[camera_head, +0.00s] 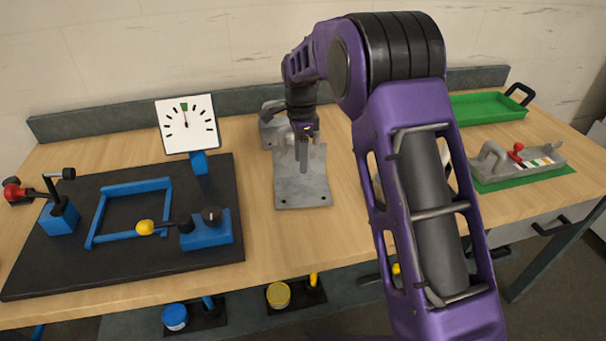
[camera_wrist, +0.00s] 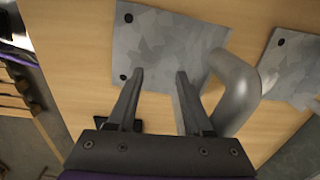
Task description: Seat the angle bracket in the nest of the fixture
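The angle bracket is a mottled grey metal piece (camera_head: 302,188) on the wooden bench, right of the fixture. Its flat plate with two dark holes shows in the wrist view (camera_wrist: 160,45). My gripper (camera_head: 303,160) is over it, pointing down. In the wrist view my gripper's (camera_wrist: 158,75) two dark fingers are apart, with the plate beyond them and nothing clearly held. I cannot tell whether they touch the bracket. The fixture is a black base (camera_head: 60,262) at left. Its nest is a blue rectangular frame (camera_head: 133,186), empty inside.
Clamps with a yellow knob (camera_head: 146,228) and a red knob (camera_head: 12,192) stand beside the nest. A white dial (camera_head: 188,123) stands behind it. A grey bent tube (camera_wrist: 240,90) is close right of my fingers, beside another grey plate (camera_wrist: 290,65). Green trays (camera_head: 485,108) are at right.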

